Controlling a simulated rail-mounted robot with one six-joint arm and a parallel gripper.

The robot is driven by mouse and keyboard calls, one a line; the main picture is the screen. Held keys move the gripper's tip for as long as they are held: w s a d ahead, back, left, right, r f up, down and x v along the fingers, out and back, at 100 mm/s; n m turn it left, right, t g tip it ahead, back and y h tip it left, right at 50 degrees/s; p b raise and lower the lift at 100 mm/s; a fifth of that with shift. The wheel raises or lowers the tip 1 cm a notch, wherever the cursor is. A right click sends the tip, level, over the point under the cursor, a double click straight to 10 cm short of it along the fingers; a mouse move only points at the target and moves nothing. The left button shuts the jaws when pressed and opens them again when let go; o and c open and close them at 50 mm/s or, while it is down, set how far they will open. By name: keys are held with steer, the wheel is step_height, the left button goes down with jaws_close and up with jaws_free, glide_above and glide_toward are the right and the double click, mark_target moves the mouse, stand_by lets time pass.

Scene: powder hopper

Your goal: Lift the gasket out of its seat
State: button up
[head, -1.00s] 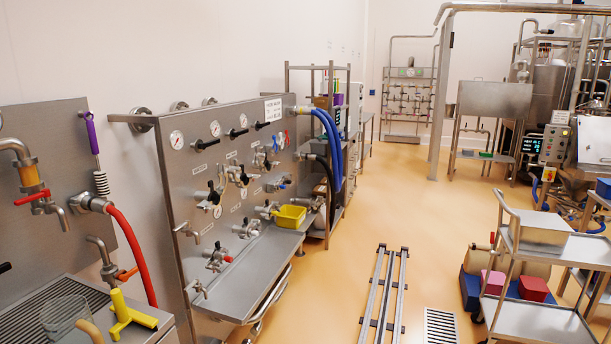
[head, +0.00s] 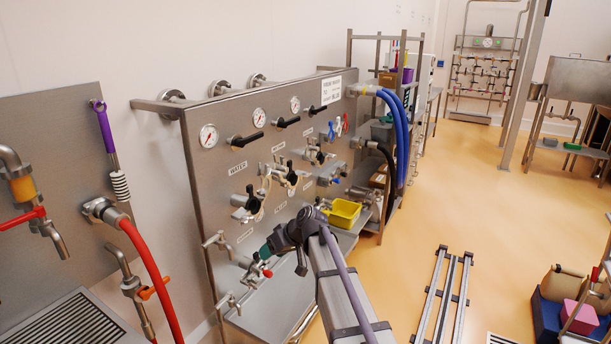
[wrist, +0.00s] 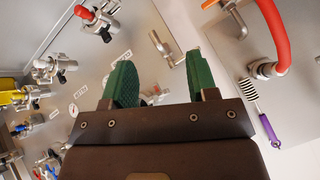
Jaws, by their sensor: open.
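My gripper (head: 268,250) reaches in front of the lower left part of a steel valve panel (head: 230,170). Its two green fingers stand apart in the wrist view (wrist: 160,76), with nothing held between them. A small metal fitting shows partly between the fingers, mostly hidden by the gripper body. I cannot make out the gasket or its seat for certain in either view. A pale loop (head: 262,196) hangs at a valve with a black handle on the panel; I cannot tell what it is.
Several valves, taps and gauges stick out of the panel. A yellow tray (head: 343,213) sits at its right. A red hose (head: 157,275) hangs at the left, near a purple-handled brush (head: 107,130). Blue hoses (head: 396,130) hang at the right. Open floor (head: 470,200) lies right of the panel.

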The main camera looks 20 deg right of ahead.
mark_target(251, 188)
steer(key=w+d+r+n+t+y+p, duration=0.1)
steer(key=w+d+r+n+t+y, duration=0.15)
steer(key=w+r, duration=0.45)
steer(key=w+d+r+n+t+y, duration=0.15)
steer(key=w+r+t, duration=0.25)
steer(key=w, duration=0.8)
steer(key=shift+h, duration=0.4)
steer(key=x, duration=0.3)
steer(key=b+x, duration=0.1)
steer(key=x, duration=0.2)
steer(key=b+x, duration=0.1)
steer(key=x, duration=0.2)
steer(key=shift+w+a+f, duration=0.1)
steer(key=shift+w+f, duration=0.15)
steer(key=shift+f, duration=0.1)
steer(key=shift+c, duration=0.3)
steer(key=c, duration=0.8)
steer(key=shift+r+p, duration=2.5)
steer(key=shift+r, duration=0.15)
